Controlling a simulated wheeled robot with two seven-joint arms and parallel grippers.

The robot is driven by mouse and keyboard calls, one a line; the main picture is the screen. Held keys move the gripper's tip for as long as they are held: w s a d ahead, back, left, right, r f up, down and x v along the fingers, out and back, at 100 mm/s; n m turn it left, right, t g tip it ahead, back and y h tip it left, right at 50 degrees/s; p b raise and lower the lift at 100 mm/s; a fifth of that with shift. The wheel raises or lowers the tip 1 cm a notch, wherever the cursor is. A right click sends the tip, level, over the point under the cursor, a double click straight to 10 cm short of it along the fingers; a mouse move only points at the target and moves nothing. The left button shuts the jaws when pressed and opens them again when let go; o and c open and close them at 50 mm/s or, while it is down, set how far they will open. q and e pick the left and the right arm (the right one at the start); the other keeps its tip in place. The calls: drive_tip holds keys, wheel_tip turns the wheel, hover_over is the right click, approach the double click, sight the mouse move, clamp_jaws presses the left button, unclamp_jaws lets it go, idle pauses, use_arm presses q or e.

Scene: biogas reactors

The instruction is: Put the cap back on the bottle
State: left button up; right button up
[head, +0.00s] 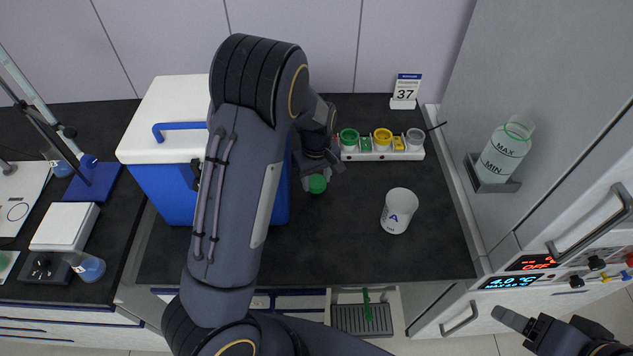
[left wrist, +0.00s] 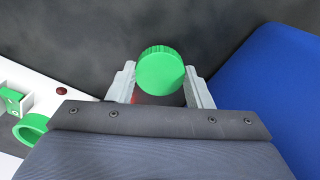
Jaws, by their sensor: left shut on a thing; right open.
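A round green cap (head: 317,183) with a ridged rim is between the fingers of my left gripper (head: 318,178), which is shut on it above the dark worktop. The cap also shows in the left wrist view (left wrist: 161,70), between the two grey fingers (left wrist: 160,88). My right gripper (head: 520,328) is open and empty at the bottom right, away from the worktop.
A white tray (head: 382,156) with green, yellow and grey round containers lies behind the left gripper. A white cup (head: 398,211) marked A stands to its right. A blue box (head: 165,190) with a white lid stands to its left. The front right worktop (head: 350,250) is clear.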

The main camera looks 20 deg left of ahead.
use_arm(q)
drive_tip(key=s+d+r+b, duration=0.1)
drive_tip(key=s+d+r, duration=0.8)
drive_tip(key=s+r, duration=0.1)
drive_tip(key=shift+s+d+r+b, duration=0.25)
drive_tip(key=shift+r+b, duration=0.15)
drive_tip(key=shift+r, duration=0.15)
use_arm(e)
drive_tip(key=shift+f, duration=0.95)
drive_tip(key=o, duration=0.5)
